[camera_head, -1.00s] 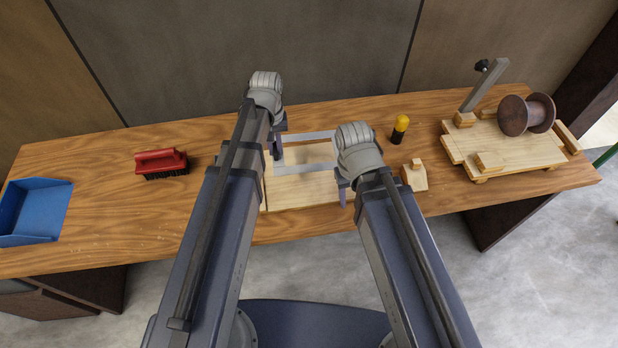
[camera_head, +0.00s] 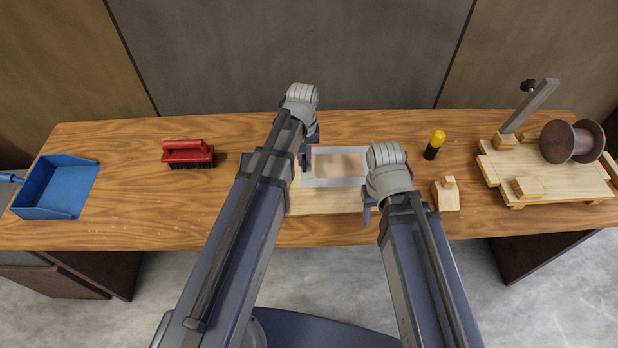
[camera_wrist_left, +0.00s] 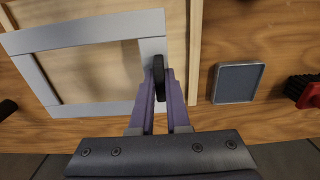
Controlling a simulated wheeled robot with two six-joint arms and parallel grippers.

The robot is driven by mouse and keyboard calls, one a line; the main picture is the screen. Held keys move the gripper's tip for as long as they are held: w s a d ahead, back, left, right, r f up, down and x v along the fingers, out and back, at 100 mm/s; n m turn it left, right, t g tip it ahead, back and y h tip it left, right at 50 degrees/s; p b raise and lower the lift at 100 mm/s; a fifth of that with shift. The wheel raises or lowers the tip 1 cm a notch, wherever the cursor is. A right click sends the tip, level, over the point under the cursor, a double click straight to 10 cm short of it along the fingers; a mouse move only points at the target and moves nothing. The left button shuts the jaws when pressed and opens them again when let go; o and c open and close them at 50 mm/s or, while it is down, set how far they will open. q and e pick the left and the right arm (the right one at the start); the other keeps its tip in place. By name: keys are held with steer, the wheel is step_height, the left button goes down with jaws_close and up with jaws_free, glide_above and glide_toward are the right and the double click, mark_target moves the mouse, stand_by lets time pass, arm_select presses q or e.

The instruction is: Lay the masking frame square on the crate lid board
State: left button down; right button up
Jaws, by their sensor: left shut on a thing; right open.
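The masking frame (camera_head: 334,182) is a flat light-grey rectangle with an open middle, over the back part of the pale crate lid board (camera_head: 325,203). In the left wrist view the frame (camera_wrist_left: 85,33) looks turned slightly against the strip along the board's edge (camera_wrist_left: 195,45). I cannot tell whether it touches the board. My left gripper (camera_head: 307,158) is shut on a black grip at the frame's left bar; the fingers also show in the left wrist view (camera_wrist_left: 160,90). My right gripper (camera_head: 369,203) is open by the board's right side, and its arm hides the frame's right end.
A red brush (camera_head: 188,153) and blue dustpan (camera_head: 60,185) lie left. A grey square tray (camera_wrist_left: 238,83) lies beside the board. Right are a yellow-and-black tool (camera_head: 435,145), a wooden block (camera_head: 446,194) and a wooden stand (camera_head: 540,172) with a brown reel (camera_head: 572,141).

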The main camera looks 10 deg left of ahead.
arm_select(q)
steer(key=shift+f+b, duration=0.9)
steer(key=shift+f, duration=0.65)
arm_select(e)
steer(key=shift+f, duration=1.5)
arm_select(q)
steer(key=shift+f, duration=0.1)
arm_select(e)
steer(key=shift+f, duration=0.15)
arm_select(q)
step_height(320, 180, down, 4)
steer(key=b, duration=0.3)
steer(key=shift+r+b, duration=0.25)
steer(key=shift+b, duration=0.1)
arm_select(e)
step_height(320, 180, down, 3)
steer(key=shift+f, duration=0.2)
arm_select(q)
steer(key=shift+f, duration=0.15)
arm_select(e)
steer(key=shift+f, duration=0.2)
arm_select(q)
steer(key=c, duration=0.9)
jaws_free()
steer(key=shift+r, duration=0.2)
arm_select(e)
steer(key=shift+r, duration=0.2)
